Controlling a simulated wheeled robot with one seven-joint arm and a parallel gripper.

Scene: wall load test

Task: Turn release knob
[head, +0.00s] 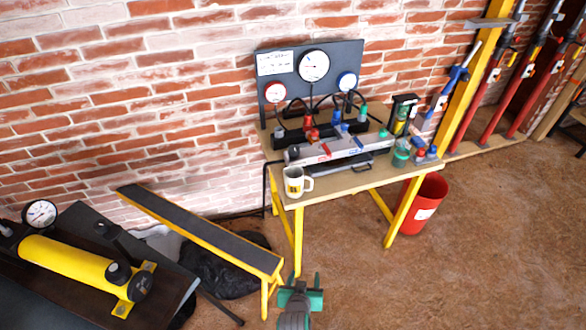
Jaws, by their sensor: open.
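A yellow cylinder pump (66,258) lies on a dark-topped table at the lower left. At its right end are a black knob (118,273) on top and a larger black round knob (141,285) on the end. I cannot tell for sure which one is the release knob. My gripper (303,280) is at the bottom centre, with green fingers apart and nothing between them. It is well to the right of the pump and touches neither knob. A round gauge (40,213) stands at the pump's far left end.
A workbench (345,185) with gauges, bottles and a white mug (294,182) is behind. A red bucket (424,205) stands right. The floor at lower right is clear.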

